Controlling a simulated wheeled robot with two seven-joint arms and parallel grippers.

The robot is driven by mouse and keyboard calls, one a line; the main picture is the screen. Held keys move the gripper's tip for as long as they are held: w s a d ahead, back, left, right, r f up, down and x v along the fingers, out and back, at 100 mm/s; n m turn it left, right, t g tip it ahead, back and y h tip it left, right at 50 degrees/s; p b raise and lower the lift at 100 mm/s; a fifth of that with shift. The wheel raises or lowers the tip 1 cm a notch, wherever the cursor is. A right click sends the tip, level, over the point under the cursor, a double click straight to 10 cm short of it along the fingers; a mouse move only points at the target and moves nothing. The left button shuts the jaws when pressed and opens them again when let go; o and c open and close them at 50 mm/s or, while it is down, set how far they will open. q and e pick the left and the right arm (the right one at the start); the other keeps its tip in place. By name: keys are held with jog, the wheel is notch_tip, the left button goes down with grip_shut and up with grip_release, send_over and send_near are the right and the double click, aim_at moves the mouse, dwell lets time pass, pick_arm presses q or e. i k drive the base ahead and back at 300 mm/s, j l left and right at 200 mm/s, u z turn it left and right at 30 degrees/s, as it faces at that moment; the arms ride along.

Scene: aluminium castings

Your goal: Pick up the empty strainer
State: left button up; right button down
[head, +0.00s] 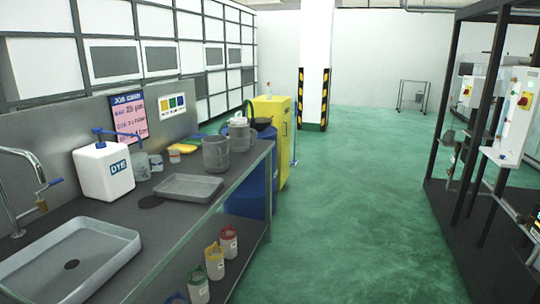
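Two grey cylindrical vessels stand side by side at the far end of the workbench: a nearer one (215,154) and a slightly farther one (239,138). Either may be a strainer. I cannot tell mesh from solid wall at this size, and their insides are hidden. A dark shallow round piece (261,124) shows just beyond them, above a blue drum; I cannot tell what it is. Neither of my grippers shows in the head view.
A blue drum (250,195) and yellow cabinet (273,135) stand beyond. The green floor (350,220) is clear.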

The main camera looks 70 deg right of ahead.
aim_at(215, 147)
jog(key=z, duration=1.9)
jog(key=i+l+u, duration=0.15)
jog(key=u, duration=0.25)
jog(key=i+l+u, duration=0.2)
jog(key=u, duration=0.25)
jog(key=i, duration=0.05)
